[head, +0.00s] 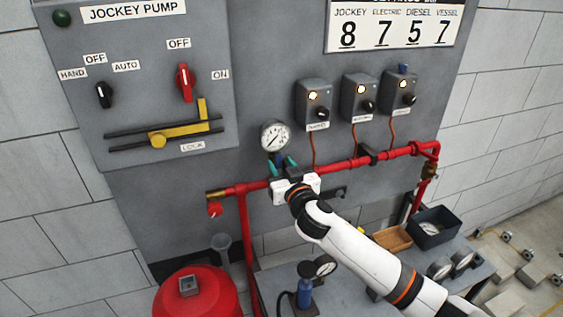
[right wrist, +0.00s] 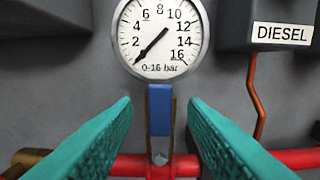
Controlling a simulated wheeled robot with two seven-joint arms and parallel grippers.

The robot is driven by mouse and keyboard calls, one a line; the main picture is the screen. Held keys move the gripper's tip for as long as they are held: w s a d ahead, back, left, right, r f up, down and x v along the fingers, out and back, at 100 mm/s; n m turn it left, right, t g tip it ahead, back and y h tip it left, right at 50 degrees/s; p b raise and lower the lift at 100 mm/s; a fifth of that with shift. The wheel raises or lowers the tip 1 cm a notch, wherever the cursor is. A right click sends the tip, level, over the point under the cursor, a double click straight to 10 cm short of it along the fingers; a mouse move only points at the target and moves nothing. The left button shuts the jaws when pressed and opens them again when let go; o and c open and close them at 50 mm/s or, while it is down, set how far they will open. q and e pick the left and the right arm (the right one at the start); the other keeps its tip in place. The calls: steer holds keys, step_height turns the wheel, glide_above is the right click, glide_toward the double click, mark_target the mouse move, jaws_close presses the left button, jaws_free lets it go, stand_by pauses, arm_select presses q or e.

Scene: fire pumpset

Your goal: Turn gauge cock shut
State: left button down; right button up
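The gauge cock (right wrist: 160,112) has a blue lever that stands upright, just below the round white pressure gauge (right wrist: 161,38) and above the red pipe (right wrist: 130,166). The gauge needle points down-left, near the low end of its 0-16 bar scale. My right gripper (right wrist: 159,108) is open, with one teal finger on each side of the lever and a visible gap to both. In the head view my right gripper (head: 283,163) is at the pipe under the gauge (head: 275,136), and its body hides most of the cock. My left gripper is not in view.
Three grey boxes with lit lamps (head: 360,97) hang right of the gauge, with copper lines down to the red pipe (head: 340,166). The jockey pump panel (head: 140,80) is at the left. A red vessel (head: 197,293) and a bench with trays (head: 434,228) stand below.

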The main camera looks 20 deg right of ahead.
steer(key=shift+w, duration=0.3)
jaws_close()
